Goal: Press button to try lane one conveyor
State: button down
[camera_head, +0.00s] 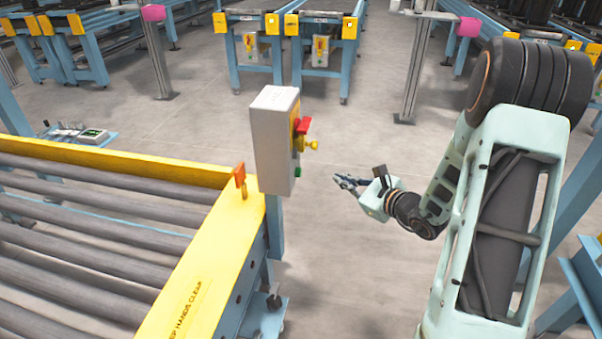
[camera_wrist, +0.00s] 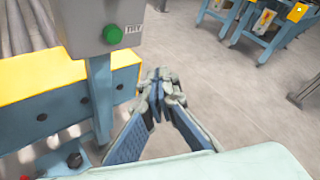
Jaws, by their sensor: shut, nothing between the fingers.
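A grey control box (camera_head: 272,140) stands on a blue post at the corner of a roller conveyor (camera_head: 190,290). Its right side carries a red and yellow switch (camera_head: 303,125) and, low down, a green button (camera_head: 298,172). In the wrist view the green button (camera_wrist: 112,33) sits on the grey box (camera_wrist: 85,20), beside a label reading "TRY". My gripper (camera_head: 340,181) is to the right of the box, apart from it, at about the button's height in the head view. In the wrist view my gripper (camera_wrist: 158,82) is shut and empty, below and right of the button.
The conveyor has a yellow edge and an orange part (camera_head: 240,180) near the box. Blue conveyors (camera_head: 290,50) stand at the back, with a grey post (camera_head: 415,75) nearer. The floor around my gripper is clear.

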aim_at(299, 172)
jog(key=w+a+b, duration=0.1)
jog(key=w+a, duration=0.1)
jog(key=a, duration=0.5)
jog(key=shift+w+a, duration=0.15)
dwell(1.3)
jog(key=shift+w+a+b, duration=0.1)
jog(key=shift+a+b, duration=0.2)
jog(key=shift+b, duration=0.15)
jog(key=shift+w+a+b, duration=0.2)
jog(key=shift+a+b, duration=0.1)
jog(key=shift+a, duration=0.25)
dwell(0.8)
jog(key=shift+d, duration=0.15)
jog(key=shift+s+d, duration=0.35)
jog(key=shift+d, duration=0.45)
jog(key=shift+d, duration=0.1)
